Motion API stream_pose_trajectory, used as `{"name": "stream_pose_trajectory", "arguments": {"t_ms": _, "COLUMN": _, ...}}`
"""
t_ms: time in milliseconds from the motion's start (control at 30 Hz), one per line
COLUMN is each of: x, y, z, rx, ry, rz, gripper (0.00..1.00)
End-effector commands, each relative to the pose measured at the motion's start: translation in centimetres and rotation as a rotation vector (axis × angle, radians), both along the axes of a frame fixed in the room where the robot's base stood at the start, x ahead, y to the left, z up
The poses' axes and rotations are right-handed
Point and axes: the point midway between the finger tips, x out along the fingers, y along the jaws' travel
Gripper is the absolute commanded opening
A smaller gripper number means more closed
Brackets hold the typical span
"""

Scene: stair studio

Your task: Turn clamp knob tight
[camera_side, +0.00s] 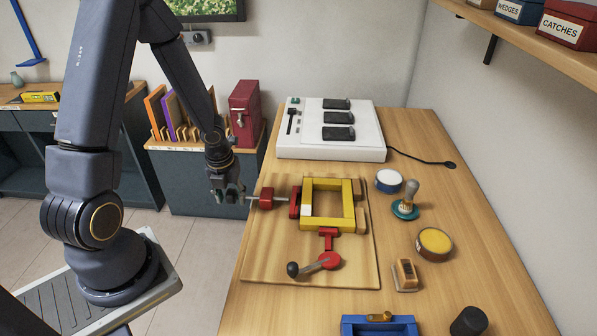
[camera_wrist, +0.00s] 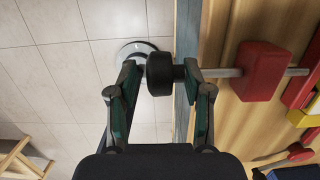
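The clamp on the wooden board has a red block (camera_side: 267,198) with a metal screw rod (camera_side: 285,200) through it. In the wrist view the rod (camera_wrist: 222,72) runs left from the red block (camera_wrist: 262,70) to a black round knob (camera_wrist: 165,75), which sticks out past the table edge. My gripper (camera_side: 228,196) is at the knob, left of the board. In the wrist view its two fingers (camera_wrist: 162,68) stand apart on either side of the knob. The right finger looks close to it; contact is unclear. In the side view the fingers largely hide the knob.
A yellow square frame (camera_side: 347,205) lies on the board (camera_side: 262,265), with a red lever clamp (camera_side: 329,261) in front. A white switch box (camera_side: 300,145) stands behind. A stamp (camera_side: 405,207), round tins and a blue fixture (camera_side: 352,326) occupy the table. Floor lies below the knob.

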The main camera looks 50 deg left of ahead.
Motion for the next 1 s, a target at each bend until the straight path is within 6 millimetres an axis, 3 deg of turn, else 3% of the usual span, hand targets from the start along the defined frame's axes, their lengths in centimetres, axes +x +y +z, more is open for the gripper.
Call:
{"name": "stream_pose_trajectory", "arguments": {"t_ms": 267, "x": -0.1, "y": -0.1, "z": 2.5, "rx": 0.001, "ry": -0.006, "rz": 0.007, "gripper": 0.50}}
{"name": "stream_pose_trajectory", "arguments": {"t_ms": 700, "x": -1.0, "y": -0.8, "z": 10.5, "rx": 0.007, "ry": -0.001, "rz": 0.006, "gripper": 0.50}}
{"name": "stream_pose_trajectory", "arguments": {"t_ms": 1000, "x": -1.2, "y": -1.1, "z": 11.9, "rx": 0.000, "ry": 0.001, "rz": 0.001, "gripper": 0.50}}
